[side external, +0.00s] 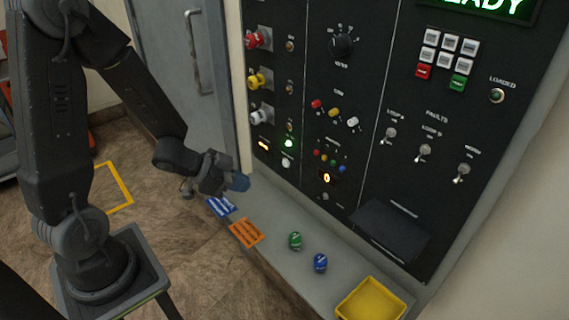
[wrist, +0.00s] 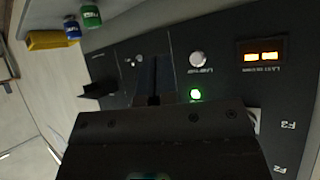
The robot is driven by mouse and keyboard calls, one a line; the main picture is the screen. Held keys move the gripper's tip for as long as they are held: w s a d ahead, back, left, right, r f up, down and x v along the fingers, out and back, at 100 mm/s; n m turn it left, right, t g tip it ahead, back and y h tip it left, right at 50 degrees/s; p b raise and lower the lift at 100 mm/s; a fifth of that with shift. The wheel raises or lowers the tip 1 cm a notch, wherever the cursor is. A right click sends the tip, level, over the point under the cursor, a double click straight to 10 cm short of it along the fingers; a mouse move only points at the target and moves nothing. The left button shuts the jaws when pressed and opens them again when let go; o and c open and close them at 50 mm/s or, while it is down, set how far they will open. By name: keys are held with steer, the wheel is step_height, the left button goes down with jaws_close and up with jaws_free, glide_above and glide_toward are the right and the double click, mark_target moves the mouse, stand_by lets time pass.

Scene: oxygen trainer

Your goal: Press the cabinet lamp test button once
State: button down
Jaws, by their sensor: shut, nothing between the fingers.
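A white round button (side external: 286,162) sits low on the black cabinet, below a lit green lamp (side external: 288,143). The button also shows in the wrist view (wrist: 197,59), with the green lamp (wrist: 195,95) near it. The label beside the button is too blurred to read for certain. My gripper (side external: 240,183) is shut and empty, above the grey ledge, to the lower left of the button. In the wrist view its fingers (wrist: 154,78) point toward the panel, left of the button and apart from it in the picture. Exact distance to the panel cannot be told.
A lit amber display (wrist: 262,56) is near the button. The ledge (side external: 273,205) carries a blue card (side external: 221,206), an orange card (side external: 246,233), a green can (side external: 295,240), a blue can (side external: 320,262) and a yellow tray (side external: 370,301). Coloured knobs (side external: 258,80) stick out above.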

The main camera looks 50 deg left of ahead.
mark_target(285, 163)
steer(key=shift+s+d+f+h, duration=0.2)
steer(key=shift+s+d+h, duration=0.05)
steer(key=shift+h, duration=0.15)
steer(key=w, duration=0.8)
steer(key=shift+w, duration=0.4)
steer(key=shift+w, duration=0.1)
stand_by(1.8)
steer(key=shift+w, duration=0.35)
steer(key=shift+w, duration=0.35)
stand_by(0.8)
steer(key=shift+s, duration=0.8)
